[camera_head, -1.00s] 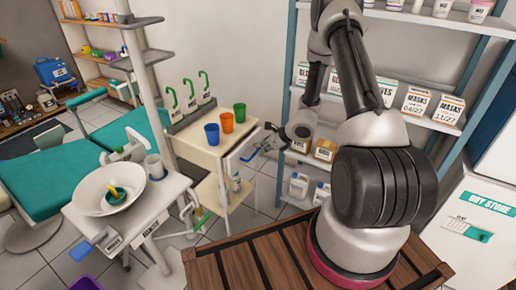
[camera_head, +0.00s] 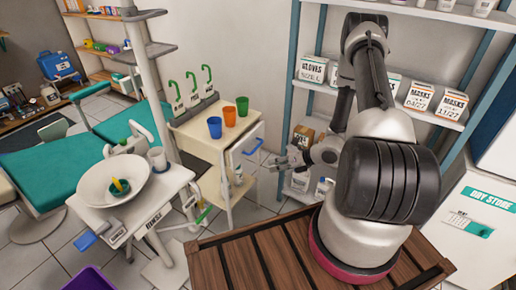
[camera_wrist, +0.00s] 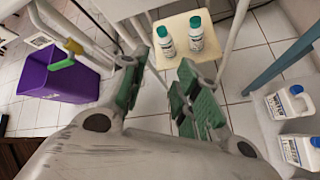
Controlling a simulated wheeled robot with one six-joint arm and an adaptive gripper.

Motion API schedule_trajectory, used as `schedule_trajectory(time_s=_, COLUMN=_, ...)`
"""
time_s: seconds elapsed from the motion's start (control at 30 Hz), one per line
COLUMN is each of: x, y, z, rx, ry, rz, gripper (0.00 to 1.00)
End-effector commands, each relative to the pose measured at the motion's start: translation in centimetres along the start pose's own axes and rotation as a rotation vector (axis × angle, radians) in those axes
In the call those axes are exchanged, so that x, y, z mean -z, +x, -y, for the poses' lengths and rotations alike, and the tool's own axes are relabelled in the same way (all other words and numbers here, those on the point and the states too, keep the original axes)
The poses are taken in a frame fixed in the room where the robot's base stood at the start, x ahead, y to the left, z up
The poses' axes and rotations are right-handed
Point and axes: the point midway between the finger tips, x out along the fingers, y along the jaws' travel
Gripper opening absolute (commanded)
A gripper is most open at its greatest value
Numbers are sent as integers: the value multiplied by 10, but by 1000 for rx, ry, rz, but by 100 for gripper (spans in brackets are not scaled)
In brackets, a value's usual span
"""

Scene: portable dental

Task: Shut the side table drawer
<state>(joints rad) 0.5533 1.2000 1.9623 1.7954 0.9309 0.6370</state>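The side table (camera_head: 195,139) is cream-coloured and stands left of my gripper in the head view. Its white drawer front (camera_head: 236,158) has a blue handle (camera_head: 253,147) and faces right, towards my gripper. The drawer seems to stand out a little from the table, but how far I cannot tell. My gripper (camera_head: 279,164) is to the right of the handle and slightly lower, apart from it. The wrist view shows its green-padded fingers (camera_wrist: 160,88) spread with nothing between them. The drawer handle is not clearly visible there.
Blue, orange and green cups (camera_head: 229,116) stand on the side table. Two white bottles (camera_wrist: 181,38) stand on its lower shelf (camera_wrist: 212,63). White jugs (camera_wrist: 290,125) are on the shelving at right. A purple bin (camera_wrist: 62,75) is at left.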

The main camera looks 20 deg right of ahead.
Motion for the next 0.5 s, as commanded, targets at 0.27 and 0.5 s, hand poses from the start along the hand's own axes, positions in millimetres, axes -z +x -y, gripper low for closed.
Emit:
schedule_trajectory(time_s=0.27, x=-40, y=21, z=-3, rx=-253, ry=743, rz=292, gripper=32)
schedule_trajectory(time_s=0.5, x=-59, y=18, z=-10, rx=-351, ry=945, rz=320, gripper=32)
